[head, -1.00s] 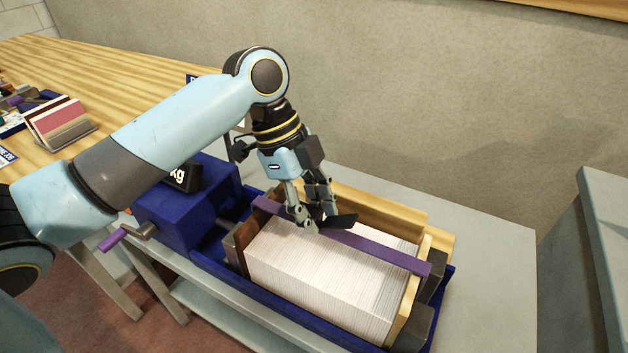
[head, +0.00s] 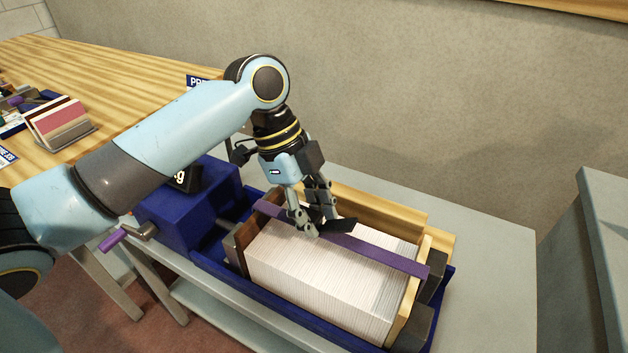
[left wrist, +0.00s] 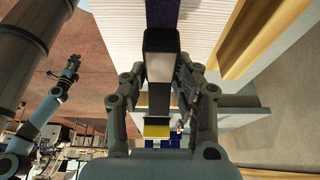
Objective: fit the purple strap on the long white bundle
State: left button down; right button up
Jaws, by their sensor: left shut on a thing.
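The long white bundle (head: 330,285) is a stack of thin white sheets on edge in a blue trough. The purple strap (head: 375,255) runs lengthwise along its top, from the brown end board to the pale one. My left gripper (head: 318,228) points down over the bundle and is shut on a black piece (head: 340,225) at the strap. In the left wrist view a dark block (left wrist: 160,55) sits between the fingers, with the purple strap (left wrist: 161,12) beyond it. Whether strap and bundle touch under the fingers is hidden. A light blue arm, apparently my right, ends in a small dark gripper (left wrist: 71,66).
The blue trough (head: 270,318) stands on a grey table (head: 490,245). A blue box with a crank (head: 185,212) is at its left end. Wooden rails (head: 375,205) line the far side. A wooden bench (head: 130,80) lies behind left, and a grey cabinet (head: 600,210) stands right.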

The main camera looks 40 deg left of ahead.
pick_arm(q)
jog(key=c, duration=1)
grip_release()
jog(key=shift+o, duration=0.4)
pick_arm(e)
jog(key=shift+d, duration=0.15)
jog(key=shift+d, duration=0.15)
pick_arm(q)
jog(key=v, duration=1.2)
pick_arm(e)
jog(key=shift+a, duration=0.2)
pick_arm(q)
jog(key=shift+a+f, duration=0.1)
jog(key=shift+f, duration=0.05)
